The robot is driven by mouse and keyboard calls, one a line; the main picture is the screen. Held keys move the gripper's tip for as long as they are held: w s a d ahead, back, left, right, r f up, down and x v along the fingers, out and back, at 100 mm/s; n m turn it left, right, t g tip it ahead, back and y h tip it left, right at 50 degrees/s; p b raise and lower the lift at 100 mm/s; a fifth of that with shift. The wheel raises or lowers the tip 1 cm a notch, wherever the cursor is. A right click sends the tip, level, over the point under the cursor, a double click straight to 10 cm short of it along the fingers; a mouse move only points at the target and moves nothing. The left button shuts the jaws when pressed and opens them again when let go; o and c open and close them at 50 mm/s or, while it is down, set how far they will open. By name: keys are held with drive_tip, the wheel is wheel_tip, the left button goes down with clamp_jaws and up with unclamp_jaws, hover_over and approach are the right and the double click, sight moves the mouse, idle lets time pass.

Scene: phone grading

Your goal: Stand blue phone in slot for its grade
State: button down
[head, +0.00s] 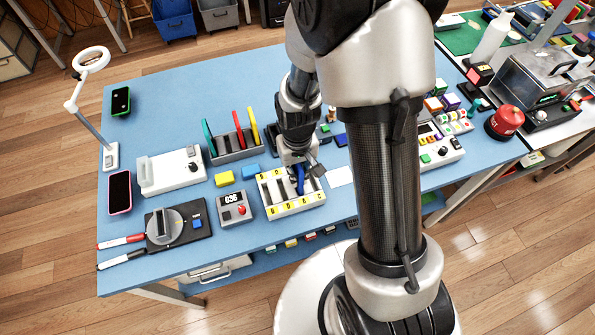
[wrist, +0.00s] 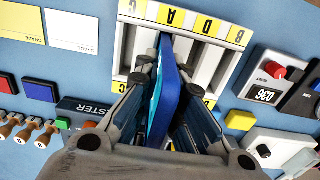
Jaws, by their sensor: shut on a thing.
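The blue phone (head: 300,182) is held on edge at the white slotted rack (head: 273,211). In the wrist view the blue phone (wrist: 160,105) stands between the fingers, its far end over the slots of the rack (wrist: 205,55). My gripper (head: 304,168) is shut on it, with a finger on each side; the gripper also fills the lower middle of the wrist view (wrist: 167,78). Yellow letter labels, including A, B and D, line the rack's edges. The fingers and phone hide part of the slots, and I cannot tell how deep its lower edge sits.
A grey holder (head: 235,148) carries coloured upright pieces. Two phones (head: 121,101) (head: 120,192) lie at the far left.

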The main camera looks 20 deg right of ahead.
drive_tip(key=shift+f, duration=0.15)
drive_tip(key=shift+f+b, duration=0.35)
drive_tip(key=shift+b, duration=0.05)
idle(0.4)
drive_tip(key=c, duration=1.6)
unclamp_jaws()
drive_tip(key=shift+o, duration=0.3)
drive_tip(key=shift+o, duration=1.2)
drive_tip(key=shift+r, duration=0.2)
drive_tip(key=shift+r+p, duration=0.65)
